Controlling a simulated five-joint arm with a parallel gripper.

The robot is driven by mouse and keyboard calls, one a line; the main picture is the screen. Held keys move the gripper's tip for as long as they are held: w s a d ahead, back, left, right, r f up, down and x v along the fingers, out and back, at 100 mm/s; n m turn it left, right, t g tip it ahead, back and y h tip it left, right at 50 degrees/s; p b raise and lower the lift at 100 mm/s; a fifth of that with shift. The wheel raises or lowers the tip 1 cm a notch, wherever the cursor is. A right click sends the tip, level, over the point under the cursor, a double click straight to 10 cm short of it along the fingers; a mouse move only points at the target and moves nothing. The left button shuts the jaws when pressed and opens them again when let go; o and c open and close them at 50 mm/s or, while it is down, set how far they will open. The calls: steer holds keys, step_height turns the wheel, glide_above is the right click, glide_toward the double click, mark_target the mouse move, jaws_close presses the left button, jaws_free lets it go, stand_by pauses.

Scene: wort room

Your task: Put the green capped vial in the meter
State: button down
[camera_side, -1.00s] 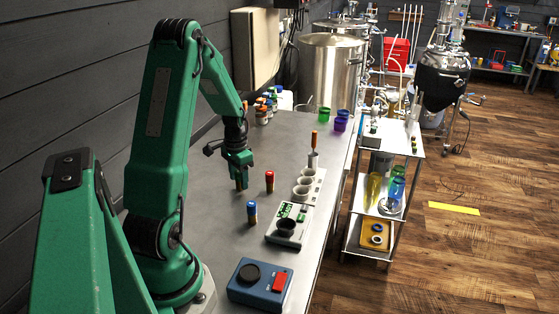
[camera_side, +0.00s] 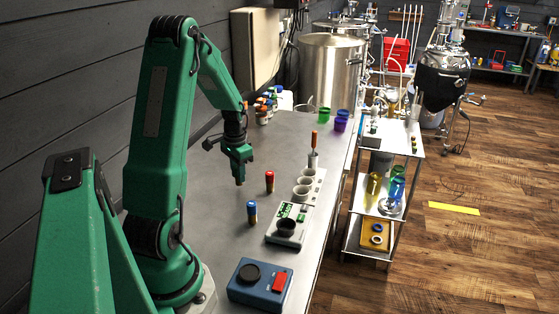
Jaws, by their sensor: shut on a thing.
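My gripper (camera_side: 238,167) points down over the grey bench and is shut on a vial (camera_side: 239,181). Only the vial's short brownish lower end shows below the fingers. Its cap is hidden by the gripper, so I cannot see its colour. The vial is upright and appears slightly above the bench top.
A red-capped vial (camera_side: 270,182) and a blue-capped vial (camera_side: 252,213) stand upright near my gripper. A grey device (camera_side: 283,237) with a green panel and dark cup is right of them. A white rack (camera_side: 318,183) with cups is behind it. Several capped bottles (camera_side: 264,108) stand at the back.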

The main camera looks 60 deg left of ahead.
step_height(320, 180, up, 3)
steer(key=shift+f, duration=0.15)
steer(key=w+d+r, duration=0.3)
steer(key=d+r, duration=0.3)
steer(key=d, duration=0.5)
steer(key=shift+w+r, duration=0.25)
steer(key=shift+w, duration=0.1)
steer(key=s+d+r, duration=0.2)
steer(key=d, duration=1)
steer(key=s+d+r, duration=0.1)
steer(key=s+d, duration=0.2)
steer(key=d, duration=1)
steer(key=shift+d+r, duration=0.25)
steer(key=shift+r, duration=0.1)
steer(key=shift+w, duration=0.1)
